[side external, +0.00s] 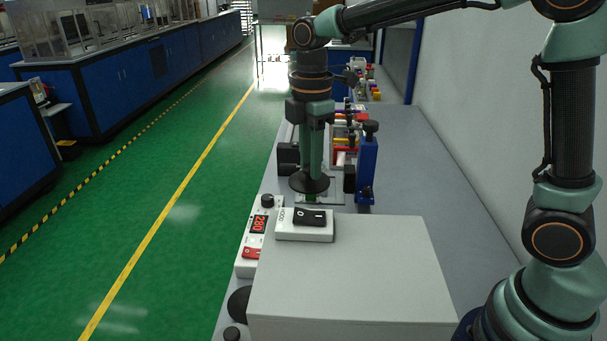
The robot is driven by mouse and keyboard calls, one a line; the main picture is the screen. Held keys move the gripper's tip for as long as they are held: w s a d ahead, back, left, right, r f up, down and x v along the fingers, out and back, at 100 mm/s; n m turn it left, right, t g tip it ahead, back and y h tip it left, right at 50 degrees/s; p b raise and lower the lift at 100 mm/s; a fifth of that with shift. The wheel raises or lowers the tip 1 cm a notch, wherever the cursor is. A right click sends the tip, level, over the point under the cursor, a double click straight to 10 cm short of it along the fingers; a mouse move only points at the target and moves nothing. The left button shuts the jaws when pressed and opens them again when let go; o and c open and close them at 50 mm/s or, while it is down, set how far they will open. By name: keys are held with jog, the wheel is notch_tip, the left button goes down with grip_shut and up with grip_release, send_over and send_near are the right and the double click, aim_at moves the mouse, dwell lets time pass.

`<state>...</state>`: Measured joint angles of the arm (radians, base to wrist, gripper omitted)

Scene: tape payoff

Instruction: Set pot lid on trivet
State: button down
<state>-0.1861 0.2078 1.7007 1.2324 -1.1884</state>
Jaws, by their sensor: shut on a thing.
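My gripper (310,165) points straight down over the workbench, its long green fingers shut on a dark, round, flared piece (310,184) at their tips. This piece looks like the pot lid, but its knob is hidden by the fingers. It is roughly level, just above or touching a flat greyish plate (333,197); I cannot tell which. I cannot make out a clear trivet. A dark disc (239,304) lies at the bench's near left edge, partly hidden by a large grey box.
The grey box (345,270) fills the near bench, with a switch unit (305,225) on top. A red-display meter (258,225) stands to its left. A blue post (367,165) and black blocks flank my gripper. The bench's right side (440,180) is clear.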

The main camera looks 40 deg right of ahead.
aim_at(309, 167)
notch_tip(309, 167, up, 9)
jog(key=shift+s+a+f+n, duration=0.35)
jog(key=shift+a+f+n, duration=0.65)
jog(key=shift+a+f, duration=2.65)
jog(key=shift+s+a+f+n, duration=0.35)
jog(key=shift+a+f+n, duration=1.15)
jog(key=shift+f, duration=3.8)
jog(key=shift+s+a+f+n, duration=0.35)
jog(key=shift+a+f+n, duration=0.15)
jog(key=shift+a+f, duration=3.4)
jog(key=shift+d+f, duration=0.3)
jog(key=shift+f, duration=0.2)
jog(key=shift+d+f, duration=0.3)
jog(key=shift+f, duration=0.2)
grip_release()
notch_tip(309, 167, up, 7)
